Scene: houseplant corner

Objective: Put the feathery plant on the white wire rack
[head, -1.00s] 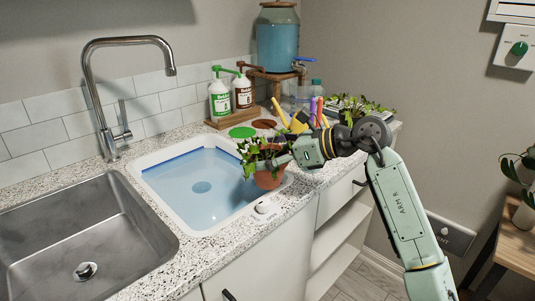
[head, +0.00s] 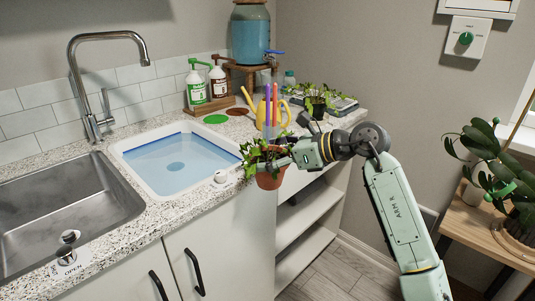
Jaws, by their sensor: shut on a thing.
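My gripper (head: 283,162) is shut on a leafy green plant (head: 262,153) in a terracotta pot (head: 269,181). The pot is upright and hangs at the counter's front edge, right of the water basin. The leaves hide much of the fingers. I cannot tell whether this is the feathery plant. Another low green plant in a dark pot (head: 316,106) stands at the back right of the counter. I cannot make out a white wire rack for certain.
A water-filled white basin (head: 130,158) and a steel sink (head: 60,215) are at left. A yellow watering can (head: 262,112), pens (head: 267,98) and bottles (head: 196,88) stand behind. A wooden table (head: 470,232) with a large-leaved plant (head: 490,160) is at right.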

